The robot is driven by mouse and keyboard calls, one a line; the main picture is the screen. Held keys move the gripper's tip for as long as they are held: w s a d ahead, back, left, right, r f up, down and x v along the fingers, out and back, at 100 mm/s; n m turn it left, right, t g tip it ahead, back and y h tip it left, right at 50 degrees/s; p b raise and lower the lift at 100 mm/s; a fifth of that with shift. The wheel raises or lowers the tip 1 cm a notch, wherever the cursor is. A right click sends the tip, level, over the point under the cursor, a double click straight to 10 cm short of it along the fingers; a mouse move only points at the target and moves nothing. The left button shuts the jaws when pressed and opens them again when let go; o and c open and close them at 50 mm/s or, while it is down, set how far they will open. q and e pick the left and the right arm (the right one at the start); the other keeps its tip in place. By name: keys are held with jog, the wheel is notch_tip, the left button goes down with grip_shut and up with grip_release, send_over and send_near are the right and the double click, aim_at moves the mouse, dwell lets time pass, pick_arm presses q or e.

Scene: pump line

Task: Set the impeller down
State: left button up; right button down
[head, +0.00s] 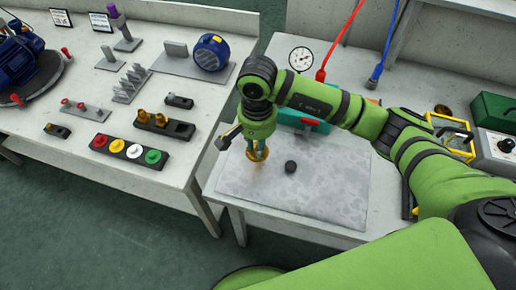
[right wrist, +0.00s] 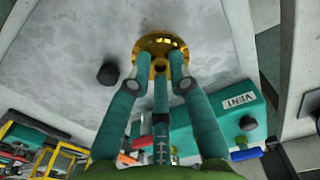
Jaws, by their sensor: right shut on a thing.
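The impeller (head: 257,155) is a small gold, brassy piece over the left part of the mottled grey sheet (head: 320,200). It also shows in the right wrist view (right wrist: 160,44) as a round gold disc with a hub, at the fingertips. My right gripper (head: 257,146) points down and is shut on the impeller; its teal fingers close around the hub in the right wrist view (right wrist: 160,72). A faint gold reflection shows below the impeller on the sheet. I cannot tell whether the two touch. My left gripper is not in view.
A small black cylinder (head: 290,167) stands on the sheet just right of the impeller. A teal box marked VENT (right wrist: 232,108) is close by. Left, a separate table holds a tray of coloured buttons (head: 128,151) and several fittings. The sheet's front is clear.

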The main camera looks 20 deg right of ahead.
notch_tip(320, 180, down, 4)
jog(key=shift+r+p, duration=0.25)
jog(key=shift+p, duration=0.3)
jog(key=shift+f, duration=0.2)
jog(key=shift+f, duration=0.2)
jog(key=c, duration=1.1)
grip_release()
jog(key=shift+c, duration=0.2)
